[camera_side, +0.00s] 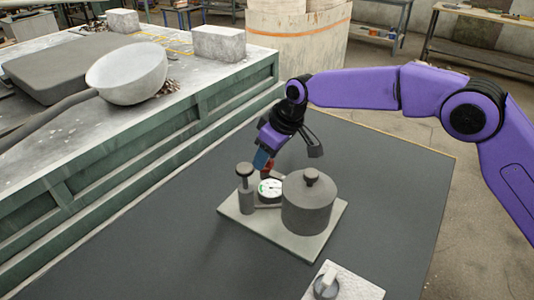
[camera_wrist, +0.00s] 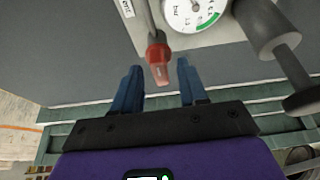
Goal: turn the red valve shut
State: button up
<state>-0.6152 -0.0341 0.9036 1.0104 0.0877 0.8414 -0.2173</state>
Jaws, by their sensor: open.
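The red valve handle (camera_wrist: 158,62) hangs from a thin grey pipe in the wrist view, with its free end between the two blue fingers of my gripper (camera_wrist: 159,82). The fingers are open, with a gap on each side of the red handle. In the side view my gripper (camera_side: 265,158) points down over the back of the unit. Only a small red part of the valve (camera_side: 269,166) shows there, behind the fingers. A white round gauge (camera_side: 270,188) is beside it; it also shows in the wrist view (camera_wrist: 194,12).
A base plate (camera_side: 236,219) carries a grey lidded pot (camera_side: 307,208) and a knobbed post (camera_side: 246,192). A pale block with a grey knob (camera_side: 326,287) is at the front. A ladle (camera_side: 128,74) lies on the green-sided bench at left. The dark tabletop is otherwise clear.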

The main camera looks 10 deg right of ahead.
grip_shut()
jog(key=shift+m, duration=0.3)
jog(key=m+h, duration=0.1)
jog(key=m, duration=0.2)
jog(key=m+t+h, duration=0.1)
jog(key=m, duration=0.2)
jog(key=shift+s+a+h, duration=0.1)
jog(key=shift+a+h, duration=0.05)
jog(key=shift+h, duration=0.15)
jog(key=m+h, duration=0.1)
jog(key=m, duration=0.2)
jog(key=m+h, duration=0.1)
jog(key=m, duration=0.2)
jog(key=shift+a+m, duration=0.15)
jog(key=shift+m, duration=0.15)
dwell(0.3)
grip_release()
